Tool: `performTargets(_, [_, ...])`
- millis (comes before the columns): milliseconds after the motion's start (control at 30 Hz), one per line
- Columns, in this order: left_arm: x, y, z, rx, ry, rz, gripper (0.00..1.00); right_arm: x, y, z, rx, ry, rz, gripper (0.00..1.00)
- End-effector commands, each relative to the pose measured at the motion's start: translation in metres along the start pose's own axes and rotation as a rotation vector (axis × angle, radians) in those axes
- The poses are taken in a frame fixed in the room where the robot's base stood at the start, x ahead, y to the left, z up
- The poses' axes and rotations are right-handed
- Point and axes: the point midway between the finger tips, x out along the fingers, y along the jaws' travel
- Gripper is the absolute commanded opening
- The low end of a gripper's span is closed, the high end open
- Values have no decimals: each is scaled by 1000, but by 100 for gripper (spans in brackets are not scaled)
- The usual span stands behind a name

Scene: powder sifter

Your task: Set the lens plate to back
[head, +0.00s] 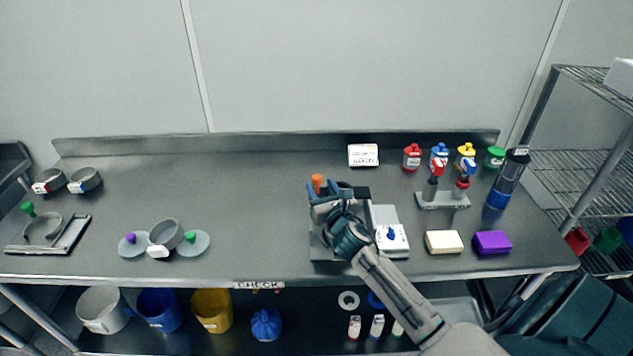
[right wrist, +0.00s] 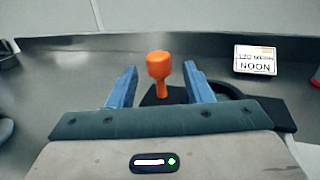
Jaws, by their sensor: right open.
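An orange knob (head: 317,180) on a short stem stands up from a dark device near the middle of the bench. It also shows in the right wrist view (right wrist: 159,66). I take it to be the lens plate's handle; the plate itself is mostly hidden. My right gripper (head: 324,190) is over the device, and its blue fingers are open with the knob between them in the right wrist view. There is a visible gap on each side of the knob. A black part with a dark ring (right wrist: 238,92) lies just behind the right finger. My left gripper is not in view.
A white box with a blue knob (head: 393,238) adjoins the device on the right. A cream block (head: 444,242) and a purple block (head: 492,242) lie further right. A white label card (head: 363,155) stands behind.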

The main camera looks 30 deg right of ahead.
Motion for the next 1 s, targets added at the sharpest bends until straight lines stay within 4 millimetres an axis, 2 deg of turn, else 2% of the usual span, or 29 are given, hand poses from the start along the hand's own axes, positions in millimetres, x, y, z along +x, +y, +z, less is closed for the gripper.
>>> performTargets(100, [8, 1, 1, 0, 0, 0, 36, -24, 0, -3, -1, 0, 1, 46])
performTargets(300, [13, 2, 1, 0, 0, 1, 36, -46, 0, -1, -2, 0, 0, 46])
performTargets(1000, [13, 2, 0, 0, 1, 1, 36, -50, 0, 0, 0, 0, 0, 46])
